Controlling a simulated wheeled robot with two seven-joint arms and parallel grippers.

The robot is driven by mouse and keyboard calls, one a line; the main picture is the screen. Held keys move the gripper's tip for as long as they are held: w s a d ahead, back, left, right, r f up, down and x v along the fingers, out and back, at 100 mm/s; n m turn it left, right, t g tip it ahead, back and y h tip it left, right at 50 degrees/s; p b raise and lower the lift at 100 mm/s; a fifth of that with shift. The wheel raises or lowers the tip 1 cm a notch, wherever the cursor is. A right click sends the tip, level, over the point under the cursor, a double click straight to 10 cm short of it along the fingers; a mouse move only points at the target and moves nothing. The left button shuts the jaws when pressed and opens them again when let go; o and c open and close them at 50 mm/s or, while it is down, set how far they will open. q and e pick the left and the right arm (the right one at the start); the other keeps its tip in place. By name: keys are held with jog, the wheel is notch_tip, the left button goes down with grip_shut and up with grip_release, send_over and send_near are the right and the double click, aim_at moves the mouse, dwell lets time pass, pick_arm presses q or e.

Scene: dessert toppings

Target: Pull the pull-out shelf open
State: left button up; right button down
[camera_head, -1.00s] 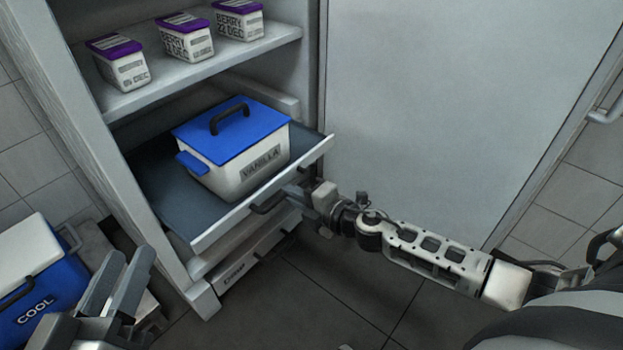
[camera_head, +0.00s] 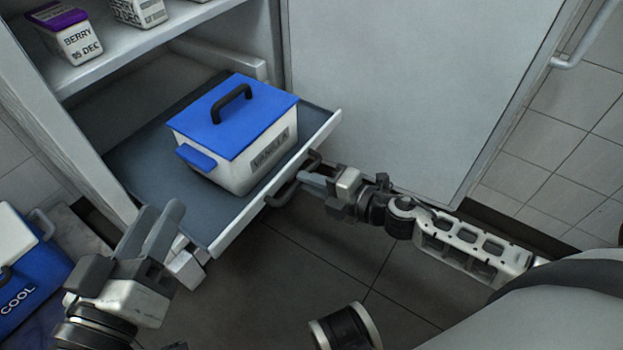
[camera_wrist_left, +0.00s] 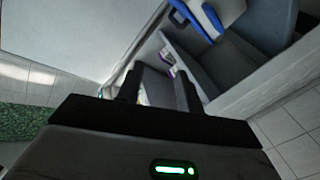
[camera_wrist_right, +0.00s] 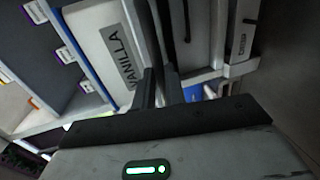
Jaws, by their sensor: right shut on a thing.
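The pull-out shelf (camera_head: 228,238) sticks out of the cabinet, its white front edge well forward of the frame. Its dark handle (camera_head: 283,195) is on the front edge. My right gripper (camera_head: 305,180) is shut on the handle, its fingertips partly hidden against it. In the right wrist view its fingers (camera_wrist_right: 160,88) are close together by the shelf front. My left gripper (camera_head: 158,228) is open and empty, near the shelf's left front corner. Its parted fingers show in the left wrist view (camera_wrist_left: 158,88). A white tub with a blue lid (camera_head: 228,120), labelled VANILLA, sits on the shelf.
A fixed upper shelf (camera_head: 160,32) holds berry tubs with purple lids (camera_head: 62,35). A blue and white cool box (camera_head: 28,265) stands at the left. A large pale door panel (camera_head: 420,80) stands at the right. The floor before the shelf is clear.

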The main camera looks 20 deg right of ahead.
jog(key=c, duration=1.5)
grip_release()
jog(key=shift+o, duration=0.2)
